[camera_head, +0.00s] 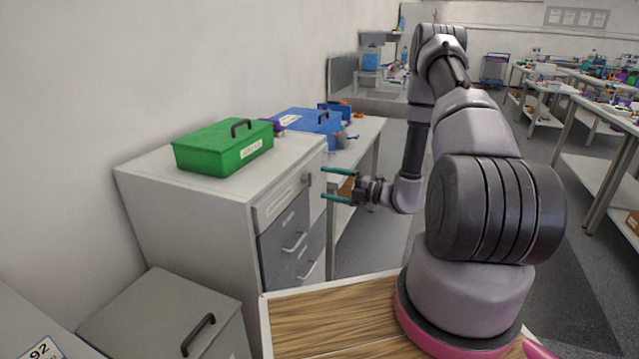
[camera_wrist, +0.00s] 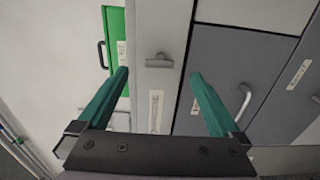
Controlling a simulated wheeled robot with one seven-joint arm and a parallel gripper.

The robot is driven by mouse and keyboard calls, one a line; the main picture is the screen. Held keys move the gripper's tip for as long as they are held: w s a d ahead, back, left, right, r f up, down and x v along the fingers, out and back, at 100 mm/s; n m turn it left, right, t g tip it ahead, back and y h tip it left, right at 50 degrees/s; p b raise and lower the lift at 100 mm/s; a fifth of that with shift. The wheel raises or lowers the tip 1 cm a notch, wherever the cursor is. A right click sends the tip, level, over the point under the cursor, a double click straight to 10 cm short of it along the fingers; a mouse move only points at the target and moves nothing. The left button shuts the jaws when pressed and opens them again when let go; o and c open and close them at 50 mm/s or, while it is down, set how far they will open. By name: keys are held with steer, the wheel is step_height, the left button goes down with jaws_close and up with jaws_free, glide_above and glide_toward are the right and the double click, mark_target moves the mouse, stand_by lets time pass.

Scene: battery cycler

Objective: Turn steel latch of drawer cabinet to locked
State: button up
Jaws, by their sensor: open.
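The drawer cabinet (camera_head: 180,210) is light grey with darker grey drawer fronts on its right side. Its steel latch (camera_head: 306,178) is a small grey piece high on the front, near the right edge. In the wrist view, the latch (camera_wrist: 159,61) is a short bar on a pale strip, lying across the picture. My gripper (camera_head: 323,184) is open and empty in front of the latch, with its two teal fingers pointing at the cabinet. In the wrist view, the fingertips (camera_wrist: 160,74) lie on either side of the latch, apart from it.
A green box (camera_head: 222,147) with a black handle stands on the cabinet top. A blue box (camera_head: 308,122) stands on the table behind. Drawer handles (camera_head: 295,243) stick out below the latch. A lower grey cabinet (camera_head: 165,300) stands in front at left.

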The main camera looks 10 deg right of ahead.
steer(key=v, duration=0.6)
steer(key=shift+s+d, duration=0.2)
steer(key=shift+d, duration=0.05)
steer(key=s+a+r+n+g+h, duration=0.1)
steer(key=s+a+r+n+g, duration=0.25)
steer(key=r+n, duration=0.35)
steer(key=s+a+r+n+g+h, duration=0.1)
steer(key=s+a+r+n+g, duration=0.2)
steer(key=r+n, duration=0.4)
steer(key=s+a+r+n+g+h, duration=0.1)
steer(key=s+a+r+n+g, duration=0.2)
steer(key=r+n, duration=0.4)
steer(key=s+d+r+n+t+h, duration=0.2)
steer(key=s+r+n+t+h, duration=0.1)
steer(key=s+r+n, duration=0.3)
steer(key=s+d+r+n+t+h, duration=0.3)
steer(key=s+r+n+h, duration=0.3)
steer(key=r+n, duration=0.4)
steer(key=shift+s+d+n+h, duration=0.25)
steer(key=shift+s+n, duration=0.55)
steer(key=shift+n, duration=0.4)
